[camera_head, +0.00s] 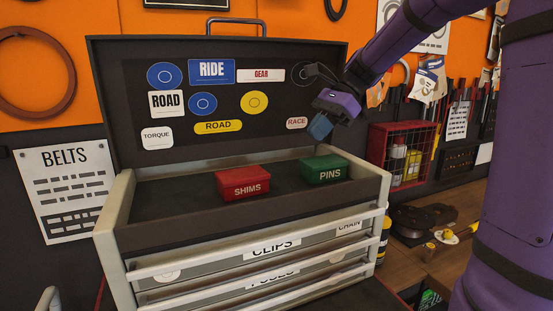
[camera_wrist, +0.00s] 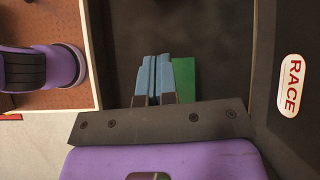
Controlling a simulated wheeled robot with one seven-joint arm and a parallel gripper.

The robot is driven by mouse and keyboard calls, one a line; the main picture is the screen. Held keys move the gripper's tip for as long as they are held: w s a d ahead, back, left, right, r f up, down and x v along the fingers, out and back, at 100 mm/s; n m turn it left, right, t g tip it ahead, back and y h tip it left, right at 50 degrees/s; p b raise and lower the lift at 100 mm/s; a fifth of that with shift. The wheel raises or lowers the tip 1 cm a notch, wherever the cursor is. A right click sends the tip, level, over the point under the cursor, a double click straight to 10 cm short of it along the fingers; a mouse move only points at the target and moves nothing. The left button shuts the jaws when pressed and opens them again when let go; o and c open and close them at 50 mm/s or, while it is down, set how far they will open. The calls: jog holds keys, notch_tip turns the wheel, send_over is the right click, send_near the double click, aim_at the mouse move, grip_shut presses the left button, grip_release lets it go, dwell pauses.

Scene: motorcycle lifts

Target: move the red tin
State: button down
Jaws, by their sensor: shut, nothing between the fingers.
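The red tin (camera_head: 242,178), labelled SHIMS, stands in the open top tray (camera_head: 160,198) of the tool chest. The green tin (camera_head: 323,167), labelled PINS, stands to its right in the same tray. My gripper (camera_head: 319,128) is above the green tin, up and to the right of the red tin, and touches neither. Its blue fingers (camera_wrist: 152,76) are shut together and empty in the wrist view. Part of the green tin (camera_wrist: 184,80) shows beside them there. The red tin is not visible in the wrist view.
The raised lid (camera_head: 225,115) with stickers stands behind the tray. The tray floor left of the red tin is clear, with a small gap between the tins. A red wire cage (camera_head: 374,150) with cans is to the right. Drawers (camera_head: 250,262) are below.

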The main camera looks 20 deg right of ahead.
jog(key=shift+w+d+f+m+y, duration=0.1)
jog(key=shift+w+d+m+y, duration=0.1)
jog(key=shift+w+d+m, duration=0.3)
jog(key=shift+w+d+m+y, duration=0.1)
jog(key=shift+w+d+y, duration=0.1)
jog(key=shift+w, duration=0.45)
jog(key=shift+w+a, duration=0.1)
jog(key=shift+w, duration=0.05)
jog(key=x, duration=0.9)
jog(key=shift+a+f, duration=0.1)
jog(key=shift+f, duration=0.05)
jog(key=a, duration=0.3)
jog(key=shift+a+f, duration=0.15)
jog(key=shift+a, duration=0.55)
jog(key=a, duration=1.6)
jog(key=shift+a, duration=0.2)
jog(key=shift+d, duration=0.1)
